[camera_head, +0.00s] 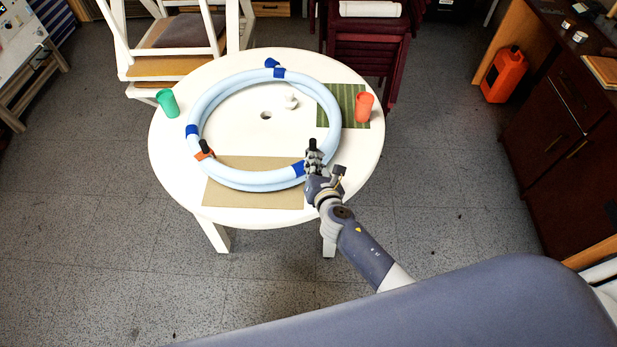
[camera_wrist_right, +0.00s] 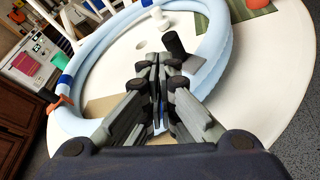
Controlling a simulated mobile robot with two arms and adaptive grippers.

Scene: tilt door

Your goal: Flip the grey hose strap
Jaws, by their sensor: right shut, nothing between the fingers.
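A light blue hose ring (camera_head: 213,102) lies coiled on the round white table (camera_head: 355,150). My right gripper (camera_head: 314,158) is over the near right part of the ring and is shut with nothing in it. A black peg-like handle (camera_head: 313,144) stands just beyond its fingertips; the handle also shows in the right wrist view (camera_wrist_right: 174,44), just ahead and right of the fingertips (camera_wrist_right: 158,62). A grey piece (camera_wrist_right: 193,64) shows at the handle's foot, likely the grey strap, mostly hidden by the fingers. I cannot tell whether they touch. My left gripper is out of view.
An orange strap (camera_head: 203,155) with a black handle sits on the ring's left side. Blue bands (camera_head: 280,73) wrap the ring elsewhere. A green cup (camera_head: 167,102) and an orange cup (camera_head: 364,106) stand on the table outside the ring. White chairs stand behind the table.

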